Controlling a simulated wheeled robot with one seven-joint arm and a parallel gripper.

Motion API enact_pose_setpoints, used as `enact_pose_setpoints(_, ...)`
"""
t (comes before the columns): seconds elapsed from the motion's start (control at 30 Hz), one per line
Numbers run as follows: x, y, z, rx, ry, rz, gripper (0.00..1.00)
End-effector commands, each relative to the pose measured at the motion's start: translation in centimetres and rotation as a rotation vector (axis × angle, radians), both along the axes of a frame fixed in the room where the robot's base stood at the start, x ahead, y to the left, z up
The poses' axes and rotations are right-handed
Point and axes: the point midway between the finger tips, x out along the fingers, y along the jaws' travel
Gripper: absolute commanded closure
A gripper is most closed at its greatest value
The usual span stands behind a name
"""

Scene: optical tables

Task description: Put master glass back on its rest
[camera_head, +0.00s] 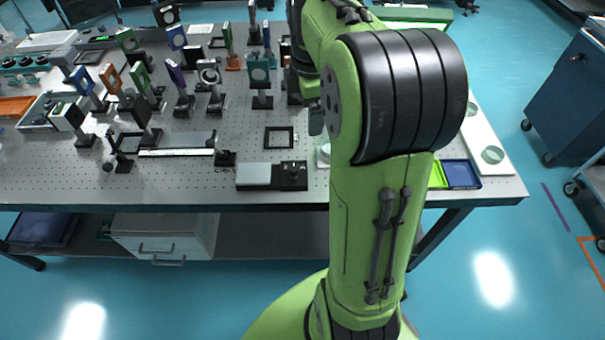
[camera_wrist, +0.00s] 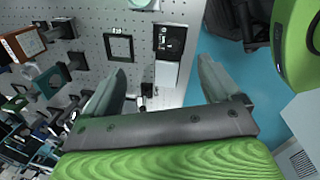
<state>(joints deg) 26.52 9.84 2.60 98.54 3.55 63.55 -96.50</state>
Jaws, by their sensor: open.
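I cannot tell for sure which piece is the master glass or which is its rest. In the head view, a clear round glass disc (camera_head: 492,154) lies on a pale strip at the table's right end, and another disc (camera_head: 472,108) lies farther back on it. A pale round piece (camera_head: 323,152) shows partly behind my arm; a round pale piece (camera_wrist: 140,3) is also cut off at the top of the wrist view. My gripper (camera_wrist: 163,65) is open over the table's front part, with nothing between its fingers. My arm hides most of it in the head view.
A black square frame (camera_head: 280,138) lies flat on the perforated table (camera_head: 200,185), behind a grey and black device (camera_head: 272,176). Mounted optics crowd the left and back. A green and blue tray (camera_head: 460,174) sits at the front right. A blue cabinet (camera_head: 570,85) stands right.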

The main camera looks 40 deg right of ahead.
Motion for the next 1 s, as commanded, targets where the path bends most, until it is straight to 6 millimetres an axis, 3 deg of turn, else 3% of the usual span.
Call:
enact_pose_setpoints(0.03, -1.6, 2.8, 1.6, 0.002, -0.054, -0.107, 0.1)
enact_pose_setpoints(0.13, -5.6, 7.8, 3.2, 0.053, -0.167, -0.385, 0.1)
enact_pose_setpoints(0.2, -8.8, 10.8, 3.5, 0.122, -0.244, -0.582, 0.1)
enact_pose_setpoints(0.33, -14.1, 14.4, 2.4, 0.284, -0.34, -0.905, 0.1)
enact_pose_setpoints(0.4, -16.0, 15.4, 1.6, 0.358, -0.36, -1.023, 0.1)
enact_pose_setpoints(0.5, -17.3, 16.0, 0.8, 0.418, -0.369, -1.119, 0.1)
enact_pose_setpoints(1.0, -17.4, 16.1, 1.5, 0.428, -0.369, -1.146, 0.1)
